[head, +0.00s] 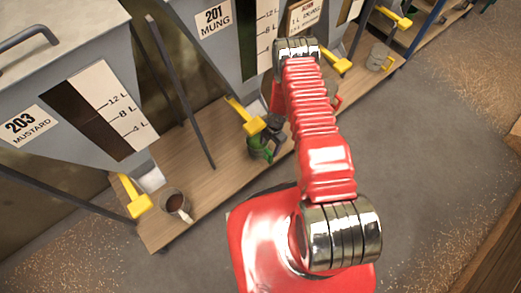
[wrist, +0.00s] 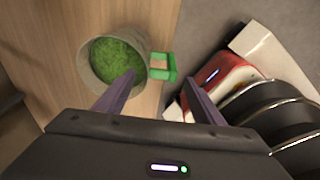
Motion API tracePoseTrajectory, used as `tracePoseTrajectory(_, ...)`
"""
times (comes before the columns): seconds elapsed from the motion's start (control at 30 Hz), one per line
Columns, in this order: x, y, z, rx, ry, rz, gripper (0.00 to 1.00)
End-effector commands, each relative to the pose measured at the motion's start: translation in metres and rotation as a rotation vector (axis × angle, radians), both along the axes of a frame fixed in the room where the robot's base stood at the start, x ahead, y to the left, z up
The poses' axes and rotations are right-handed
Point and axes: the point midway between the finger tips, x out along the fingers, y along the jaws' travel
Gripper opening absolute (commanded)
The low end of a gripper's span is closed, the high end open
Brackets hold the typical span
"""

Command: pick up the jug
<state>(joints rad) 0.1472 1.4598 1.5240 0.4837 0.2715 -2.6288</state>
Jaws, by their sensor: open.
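The jug is a beige cup with a green handle, full of green grains. In the wrist view the jug (wrist: 88,80) stands on the wooden shelf, its handle (wrist: 163,66) pointing right. In the head view the jug (head: 262,152) shows as a green patch below the 201 mung hopper, mostly hidden by my arm and gripper. My gripper (wrist: 161,76) is open, with one finger over the jug's rim side and the other to the right of the handle. The handle lies ahead of the gap between them; I cannot tell the depth between. My gripper (head: 270,130) also shows in the head view.
A jug with brown contents (head: 175,203) stands under the 203 mustard hopper (head: 75,105). Another jug (head: 378,57) stands farther right on the wooden shelf (head: 205,150). Yellow levers (head: 246,117) and slanted posts (head: 180,90) stand close by. The grey floor in front is clear.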

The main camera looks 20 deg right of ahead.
Motion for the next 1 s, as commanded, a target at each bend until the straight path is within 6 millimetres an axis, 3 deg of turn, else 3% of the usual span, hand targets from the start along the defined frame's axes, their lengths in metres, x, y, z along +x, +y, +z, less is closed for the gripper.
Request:
tracePoseTrajectory(0.43,-0.001,0.0,-0.005,0.0,0.0,-0.001,0.62)
tracePoseTrajectory(1.0,-0.007,0.002,-0.053,0.0,0.0,0.0,0.62)
